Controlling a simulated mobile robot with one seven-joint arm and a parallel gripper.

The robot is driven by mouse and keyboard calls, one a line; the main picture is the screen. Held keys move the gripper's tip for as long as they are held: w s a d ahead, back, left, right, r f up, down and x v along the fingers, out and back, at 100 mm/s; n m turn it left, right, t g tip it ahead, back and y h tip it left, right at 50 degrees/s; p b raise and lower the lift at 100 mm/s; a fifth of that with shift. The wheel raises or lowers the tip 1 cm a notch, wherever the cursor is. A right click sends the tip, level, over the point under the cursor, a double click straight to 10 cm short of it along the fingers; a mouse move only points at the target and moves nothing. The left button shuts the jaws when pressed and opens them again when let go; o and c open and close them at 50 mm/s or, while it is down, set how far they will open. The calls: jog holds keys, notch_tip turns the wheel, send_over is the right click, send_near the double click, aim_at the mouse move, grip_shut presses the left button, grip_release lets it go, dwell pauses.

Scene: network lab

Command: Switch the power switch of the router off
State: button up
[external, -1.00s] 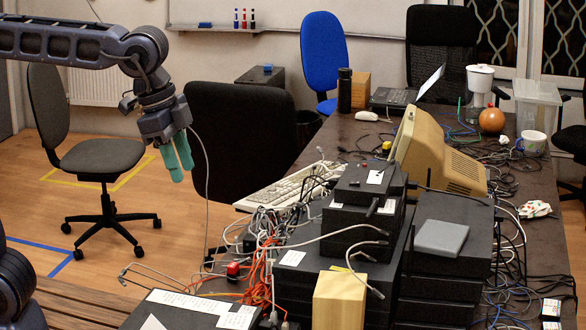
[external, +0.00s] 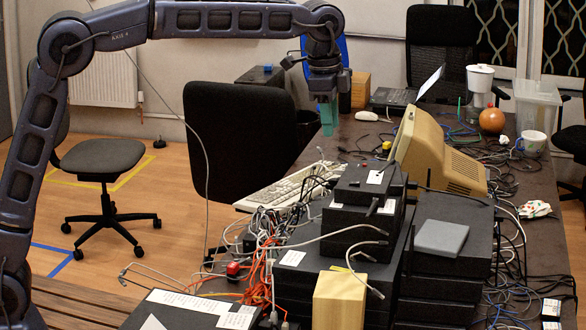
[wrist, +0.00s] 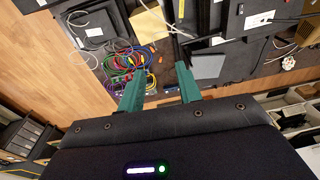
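A stack of black boxes stands on the dark table in the external view, with a small black box (external: 362,184) on top that has a white label and a small red spot. A red switch-like part (external: 233,269) sits among cables left of the stack. I cannot tell for certain which box is the router or see the state of its power switch. My gripper (external: 327,128) hangs above the table's far left side, behind the stack, fingers down and empty. In the wrist view my gripper (wrist: 159,72) has its two teal fingers apart.
Loose cables (external: 265,225) crowd the stack's left side. A wooden block (external: 340,300) stands in front of it. A beige monitor (external: 440,150) and a keyboard (external: 285,187) lie behind. A black chair (external: 240,130) stands left of the table. The wrist view shows coloured cables (wrist: 120,65).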

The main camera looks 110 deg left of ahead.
jog(key=w+a+f, duration=0.1)
jog(key=a+f, duration=0.2)
jog(key=a, duration=0.4)
jog(key=w+a+f, duration=0.1)
jog(key=a+f, duration=0.1)
jog(key=a, duration=0.4)
jog(key=g, duration=0.1)
send_over(353, 182)
notch_tip(353, 182, down, 6)
jog(key=shift+h, duration=0.3)
notch_tip(353, 182, down, 10)
jog(key=shift+d, duration=0.1)
